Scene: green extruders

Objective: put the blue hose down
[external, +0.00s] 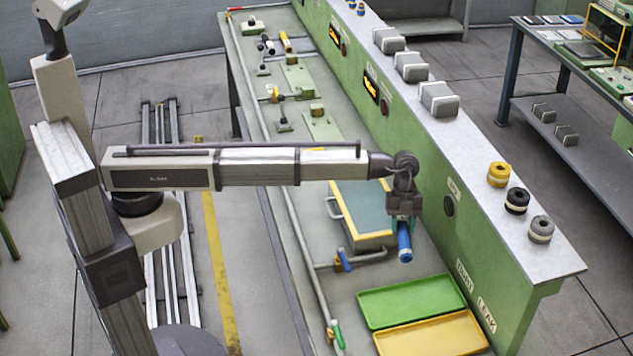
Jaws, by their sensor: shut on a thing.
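My gripper (403,212) is at the right end of my outstretched arm, above the long work table. It is shut on the blue hose (404,240), a short blue cylinder that hangs below the jaws with its lower end tilted slightly toward the camera. Below the hose lie a green tray (412,300) and, in front of it, a yellow tray (432,335). The hose appears held above the table, behind the green tray in the picture; its exact height is hard to tell. Both trays look empty.
A yellow-edged box with a grey-blue top (362,212) stands left of the hose. A pipe with a blue-handled valve (343,260) runs along the table. The green machine wall (462,235) rises close on the right, with yellow, black and grey rolls (516,201) on its ledge.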

